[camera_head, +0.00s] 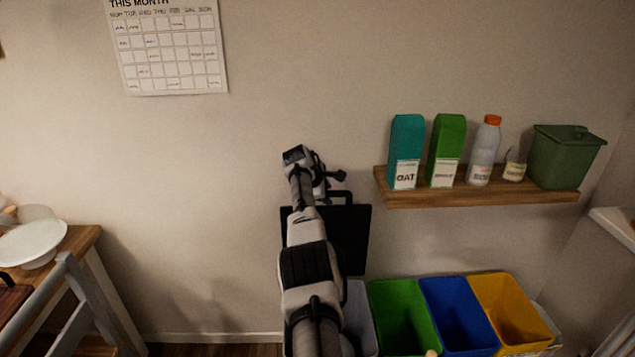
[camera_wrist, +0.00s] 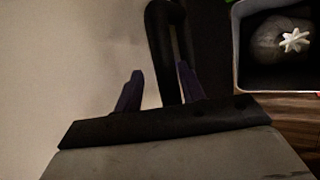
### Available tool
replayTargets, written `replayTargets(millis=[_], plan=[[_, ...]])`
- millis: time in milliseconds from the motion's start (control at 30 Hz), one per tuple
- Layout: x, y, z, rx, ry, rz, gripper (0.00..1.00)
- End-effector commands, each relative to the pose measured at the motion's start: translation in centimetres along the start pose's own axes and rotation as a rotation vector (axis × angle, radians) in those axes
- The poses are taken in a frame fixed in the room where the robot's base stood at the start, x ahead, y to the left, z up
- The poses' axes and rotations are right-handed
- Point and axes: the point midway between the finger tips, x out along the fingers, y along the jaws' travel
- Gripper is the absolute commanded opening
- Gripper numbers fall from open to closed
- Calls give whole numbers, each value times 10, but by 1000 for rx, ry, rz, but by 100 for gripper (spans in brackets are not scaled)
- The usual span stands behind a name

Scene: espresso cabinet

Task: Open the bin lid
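The black lid (camera_head: 352,240) stands upright behind the grey bin (camera_head: 360,318), near the wall. My arm covers its left part. Its black loop handle (camera_head: 343,194) sticks up at the top edge. My gripper (camera_head: 338,176) is just above the handle. In the wrist view my gripper (camera_wrist: 158,88) has its two dark fingers apart. The black handle (camera_wrist: 158,40) shows beyond and between them, partly behind the right finger. I cannot tell whether a finger touches it.
Green (camera_head: 400,315), blue (camera_head: 458,315) and yellow (camera_head: 510,310) open bins stand to the right. A wooden shelf (camera_head: 480,197) with cartons, bottle, jar and green box hangs above them. A table (camera_head: 75,245) and grey chair (camera_head: 65,300) stand left.

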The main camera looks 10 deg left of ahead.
Motion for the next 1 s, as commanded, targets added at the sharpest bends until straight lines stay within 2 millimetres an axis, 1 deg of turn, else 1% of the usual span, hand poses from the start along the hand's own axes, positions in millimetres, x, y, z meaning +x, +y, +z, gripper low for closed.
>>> replayTargets(millis=[267,467,567,800,900,1000], plan=[[-17,1,0,0,0,0,41],[-36,0,-1,2,2,4,41],[-50,-1,-1,0,3,4,41],[-99,0,-1,1,3,8,41],[-116,0,-1,1,3,7,41],[-128,0,0,0,2,6,41]])
